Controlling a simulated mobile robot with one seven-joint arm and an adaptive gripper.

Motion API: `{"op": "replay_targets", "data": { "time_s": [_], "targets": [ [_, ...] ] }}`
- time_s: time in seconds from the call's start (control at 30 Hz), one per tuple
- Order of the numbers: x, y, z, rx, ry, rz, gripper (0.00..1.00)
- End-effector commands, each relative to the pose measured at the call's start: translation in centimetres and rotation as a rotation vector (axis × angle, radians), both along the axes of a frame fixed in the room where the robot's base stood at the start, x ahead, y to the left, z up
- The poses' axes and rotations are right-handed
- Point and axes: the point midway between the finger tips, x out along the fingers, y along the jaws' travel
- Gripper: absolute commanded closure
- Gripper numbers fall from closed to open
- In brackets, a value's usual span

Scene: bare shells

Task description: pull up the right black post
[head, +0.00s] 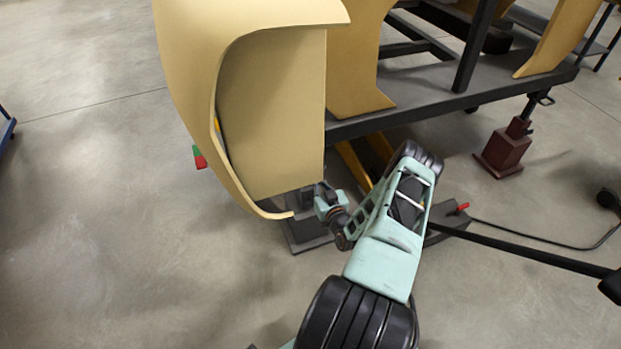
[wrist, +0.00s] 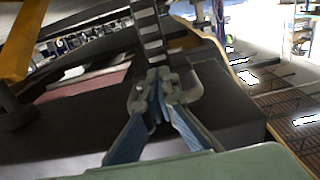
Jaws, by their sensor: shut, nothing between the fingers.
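My gripper (head: 325,197) is beside the lower front edge of the tan shell, at the top of a dark stand (head: 307,233) on a flat base. In the wrist view my gripper (wrist: 160,95) is shut, its two fingertips together with nothing between them. A dark post with pale notches (wrist: 149,32) rises just beyond the fingertips; I cannot tell whether they touch it. A black post (head: 474,45) stands upright on the dark cart at the upper right of the head view. I cannot tell which of these is the right post.
The large curved tan shell (head: 275,110) overhangs my gripper and hides part of the stand. The dark cart (head: 430,88) lies behind. A dark red jack (head: 503,150) stands at right.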

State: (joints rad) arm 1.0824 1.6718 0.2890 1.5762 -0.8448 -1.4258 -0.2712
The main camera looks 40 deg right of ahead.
Motion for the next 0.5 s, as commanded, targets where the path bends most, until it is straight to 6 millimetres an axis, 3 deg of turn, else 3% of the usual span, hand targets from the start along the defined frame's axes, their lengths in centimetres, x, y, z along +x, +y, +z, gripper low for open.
{"op": "replay_targets", "data": {
  "time_s": [0.5],
  "targets": [
    [0.0, 0.0, -2.7, 0.0, 0.001, -0.001, 1.0]
  ]
}}
